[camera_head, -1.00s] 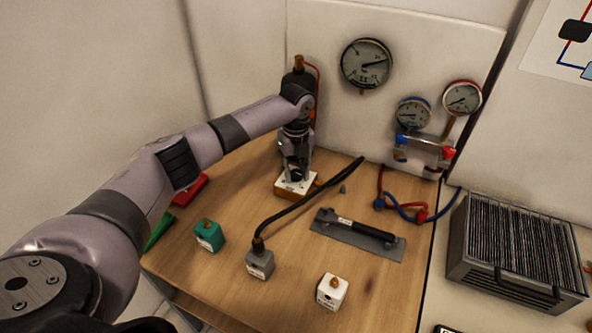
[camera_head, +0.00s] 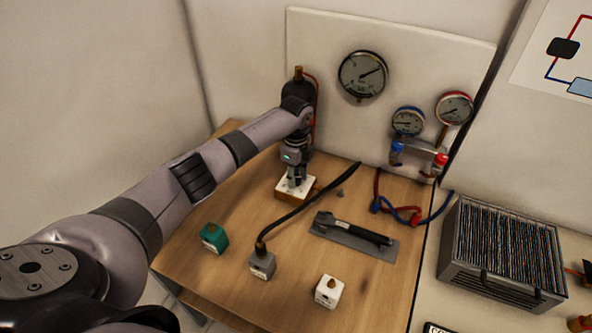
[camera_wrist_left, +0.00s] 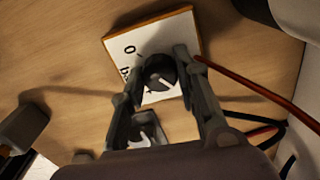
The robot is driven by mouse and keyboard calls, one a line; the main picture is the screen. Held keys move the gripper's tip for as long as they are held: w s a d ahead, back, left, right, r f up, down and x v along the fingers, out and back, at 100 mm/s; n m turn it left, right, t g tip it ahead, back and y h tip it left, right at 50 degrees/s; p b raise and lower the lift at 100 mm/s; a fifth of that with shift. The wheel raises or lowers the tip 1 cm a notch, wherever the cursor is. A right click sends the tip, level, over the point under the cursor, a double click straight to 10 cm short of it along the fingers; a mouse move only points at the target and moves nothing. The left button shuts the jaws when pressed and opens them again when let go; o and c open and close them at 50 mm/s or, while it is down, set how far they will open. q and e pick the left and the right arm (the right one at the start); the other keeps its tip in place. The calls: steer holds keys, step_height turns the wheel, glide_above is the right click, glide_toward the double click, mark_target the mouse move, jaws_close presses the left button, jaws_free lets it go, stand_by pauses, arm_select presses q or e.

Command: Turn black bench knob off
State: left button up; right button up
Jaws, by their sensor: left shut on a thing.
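The black bench knob (camera_wrist_left: 160,73) is round with a white pointer line. It sits on a white plate with black lettering (camera_wrist_left: 120,45), set on a wooden base on the table. My left gripper (camera_wrist_left: 158,72) points down over the plate with its fingers on either side of the knob, shut on it. In the head view the left gripper (camera_head: 295,178) stands over the white plate (camera_head: 284,191) and hides the knob. The right gripper is not in view.
Gauges (camera_head: 363,75) hang on the back panel. A finned metal box (camera_head: 505,255) stands at right.

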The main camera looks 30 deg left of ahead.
arm_select(q)
steer(key=n+p, duration=0.2)
steer(key=n, duration=0.2)
steer(key=shift+r+n, duration=0.15)
steer(key=shift+n, duration=0.25)
steer(key=n+p, duration=0.2)
steer(key=n, duration=0.2)
steer(key=shift+p, duration=0.3)
steer(key=n+p, duration=0.1)
steer(key=n, duration=0.4)
steer(key=shift+p, duration=0.4)
steer(key=n+p, duration=0.1)
steer(key=n, duration=0.3)
steer(key=shift+n, duration=0.3)
steer(key=n+p, duration=0.1)
steer(key=n, duration=0.3)
steer(key=n+p, duration=0.1)
steer(key=n, duration=0.4)
steer(key=shift+w, duration=0.1)
steer(key=n, duration=0.5)
steer(key=shift+n+p, duration=0.35)
steer(key=shift+n, duration=2.05)
